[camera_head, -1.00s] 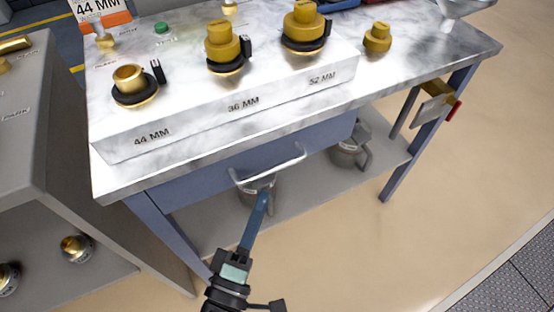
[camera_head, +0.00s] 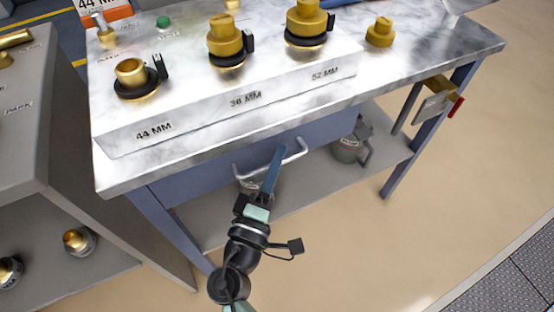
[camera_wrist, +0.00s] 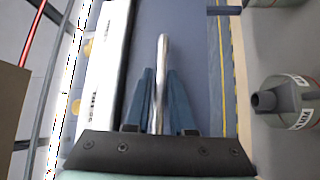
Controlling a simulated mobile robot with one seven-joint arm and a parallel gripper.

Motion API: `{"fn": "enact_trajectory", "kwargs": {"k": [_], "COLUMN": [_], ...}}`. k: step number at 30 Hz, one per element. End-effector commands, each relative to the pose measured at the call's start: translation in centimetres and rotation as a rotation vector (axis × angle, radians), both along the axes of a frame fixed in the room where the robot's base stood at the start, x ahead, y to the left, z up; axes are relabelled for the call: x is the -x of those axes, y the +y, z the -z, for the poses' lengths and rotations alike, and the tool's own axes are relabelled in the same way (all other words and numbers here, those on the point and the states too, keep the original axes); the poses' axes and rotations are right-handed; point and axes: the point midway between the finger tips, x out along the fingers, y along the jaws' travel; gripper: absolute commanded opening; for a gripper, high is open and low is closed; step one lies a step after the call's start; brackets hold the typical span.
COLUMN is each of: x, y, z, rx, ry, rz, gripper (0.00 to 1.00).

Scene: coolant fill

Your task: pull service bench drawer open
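The service bench drawer has a blue front (camera_head: 195,182) under the marble top and looks closed. Its pale bar handle (camera_head: 297,152) runs along that front. My gripper (camera_head: 279,152) reaches the handle near its middle, with its blue fingers crossing in front of the bar. In the wrist view, the handle (camera_wrist: 162,50) runs between the two fingers of my gripper (camera_wrist: 161,74). The fingers stand apart, one on each side of the bar, and look open. Whether either finger touches the bar is hard to tell.
The marble bench top (camera_head: 415,62) carries a block (camera_head: 195,118) with several brass fittings. Grey cans stand on the lower shelf (camera_head: 385,155), one (camera_head: 350,148) to the right. A grey cabinet (camera_head: 30,140) stands close on the left. The floor at right is clear.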

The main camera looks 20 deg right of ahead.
Motion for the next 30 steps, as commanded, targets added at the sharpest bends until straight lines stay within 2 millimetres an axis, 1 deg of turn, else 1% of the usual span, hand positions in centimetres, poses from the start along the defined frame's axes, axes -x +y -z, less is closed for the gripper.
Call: {"fn": "enact_trajectory", "kwargs": {"k": [1,3,30], "x": [0.01,0.02,0.02], "y": [0.01,0.02,0.06], "z": [0.00,0.00,0.00], "rx": [0.000,0.000,0.000], "ry": [0.000,0.000,0.000], "rz": [0.000,0.000,0.000], "gripper": [0.12,0.00,0.00]}}
